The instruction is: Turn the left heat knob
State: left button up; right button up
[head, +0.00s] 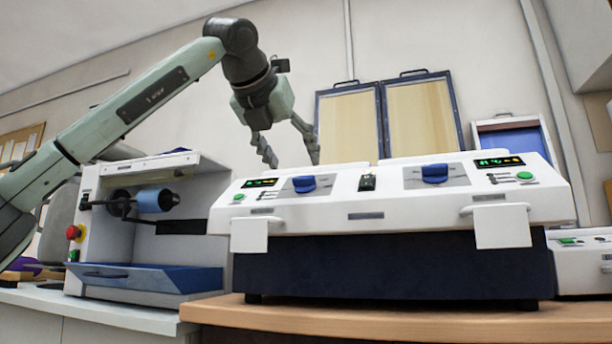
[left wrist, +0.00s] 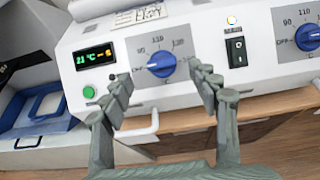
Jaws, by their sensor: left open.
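The left heat knob (head: 304,184) is a blue dial on the sloped white front panel of the forming machine (head: 400,218). In the left wrist view the left heat knob (left wrist: 161,64) sits on a grey plate with temperature marks, and its white pointer faces left. My left gripper (head: 290,160) is above and behind the panel edge in the head view, fingers pointing down. In the left wrist view my left gripper (left wrist: 160,90) is open, with its fingertips on either side of the knob and nothing between them. The right gripper is not in view.
A right blue knob (head: 434,173) and a black switch (head: 367,182) share the panel. A green display (left wrist: 95,56) and green button (left wrist: 88,91) lie left of the knob. White handles (head: 249,233) stick out in front. Another machine (head: 140,230) stands at left.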

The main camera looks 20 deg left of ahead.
aim_at(303, 176)
pick_arm(q)
jog(key=x, duration=0.5)
jog(key=shift+w+d+f, duration=0.1)
jog(key=shift+w+f, duration=0.05)
jog(key=shift+w, duration=0.1)
jog(key=c, duration=1.2)
